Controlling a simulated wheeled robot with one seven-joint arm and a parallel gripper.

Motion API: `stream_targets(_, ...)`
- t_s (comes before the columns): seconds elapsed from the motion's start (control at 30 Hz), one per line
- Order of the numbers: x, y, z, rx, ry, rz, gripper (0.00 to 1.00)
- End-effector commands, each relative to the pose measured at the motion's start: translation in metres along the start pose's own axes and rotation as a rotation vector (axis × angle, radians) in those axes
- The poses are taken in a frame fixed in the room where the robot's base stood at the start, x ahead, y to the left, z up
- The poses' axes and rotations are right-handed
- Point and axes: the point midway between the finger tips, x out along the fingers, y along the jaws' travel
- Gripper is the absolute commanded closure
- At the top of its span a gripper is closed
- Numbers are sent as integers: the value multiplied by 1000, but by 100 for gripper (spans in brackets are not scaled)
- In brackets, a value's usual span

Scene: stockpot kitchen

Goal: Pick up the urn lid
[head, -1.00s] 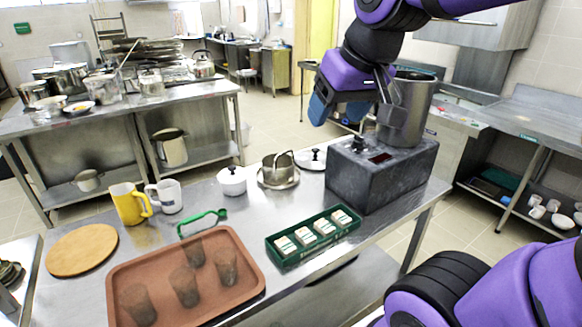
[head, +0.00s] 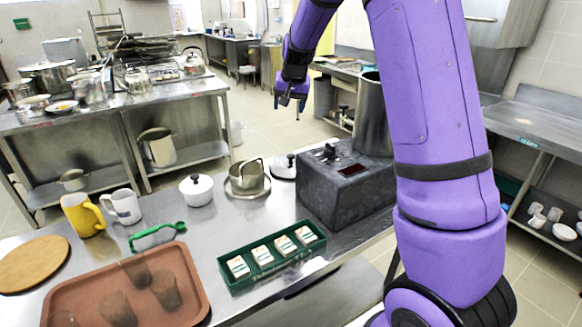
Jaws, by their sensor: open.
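The urn lid appears to be the flat, pale round lid with a black knob (head: 283,167), lying on the steel table just left of the grey box. Its right edge is partly hidden by the box. The tall steel urn (head: 371,115) stands on the grey box (head: 345,188); my arm covers its right side. My gripper (head: 290,102) hangs pointing down, open and empty, above and beyond the lid in the picture, clear of it. Its blue fingertips are small in this view.
Left of the lid are a steel pot on a saucer (head: 246,178) and a white lidded pot (head: 196,189). A green tray of packets (head: 307,249) lies in front of the box. Farther left are mugs (head: 122,206), a brown tray (head: 199,296) and a round board (head: 32,263).

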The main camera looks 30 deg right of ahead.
Motion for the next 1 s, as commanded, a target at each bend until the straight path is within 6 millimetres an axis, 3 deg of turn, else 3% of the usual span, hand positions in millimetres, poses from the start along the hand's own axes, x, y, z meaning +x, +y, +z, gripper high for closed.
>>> stream_targets(0.03,23,1,-10,14,-2,19,32)
stream_targets(0.3,134,13,-52,70,26,108,32)
stream_targets(0.5,200,23,-66,87,48,159,32)
stream_targets(1.0,271,36,-74,92,61,185,32)
